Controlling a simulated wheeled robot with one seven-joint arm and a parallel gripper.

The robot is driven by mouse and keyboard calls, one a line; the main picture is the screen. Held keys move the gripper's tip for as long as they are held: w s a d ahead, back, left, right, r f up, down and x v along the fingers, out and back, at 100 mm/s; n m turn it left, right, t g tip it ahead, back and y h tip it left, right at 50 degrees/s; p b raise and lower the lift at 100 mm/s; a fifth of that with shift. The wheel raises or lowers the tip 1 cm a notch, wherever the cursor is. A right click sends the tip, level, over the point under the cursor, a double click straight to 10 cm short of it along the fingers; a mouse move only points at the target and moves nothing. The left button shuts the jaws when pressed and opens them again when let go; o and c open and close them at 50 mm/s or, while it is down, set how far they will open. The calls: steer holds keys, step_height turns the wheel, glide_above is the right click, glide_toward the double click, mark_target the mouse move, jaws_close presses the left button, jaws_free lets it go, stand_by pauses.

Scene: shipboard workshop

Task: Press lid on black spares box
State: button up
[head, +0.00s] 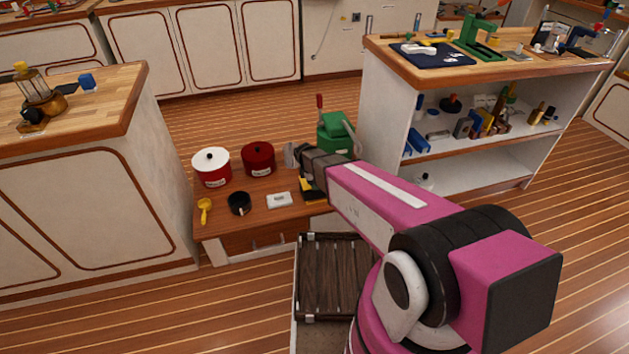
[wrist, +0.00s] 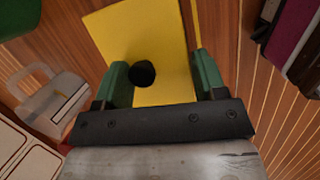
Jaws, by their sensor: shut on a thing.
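A yellow lid (wrist: 120,35), a flat plate with a round black spot or knob on it, lies between the green fingers of my gripper (wrist: 160,82) in the wrist view. The fingers are shut on it, one on each side. In the head view my gripper (head: 306,172) points down over the low wooden bench, and a yellow and black item (head: 308,192) shows just below it. I cannot tell there how much is lid and how much is black spares box. The arm and gripper hide part of this spot.
On the bench (head: 265,215) stand a red pot with a white lid (head: 211,168), a dark red pot (head: 258,159), a yellow scoop (head: 205,209), a black round item (head: 239,203) and a white box (head: 279,200). A green can (head: 335,138) is behind. A dark slatted crate (head: 330,275) stands in front.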

steer(key=shift+f, duration=0.7)
stand_by(0.7)
steer(key=o, duration=1.1)
steer(key=shift+r, duration=3)
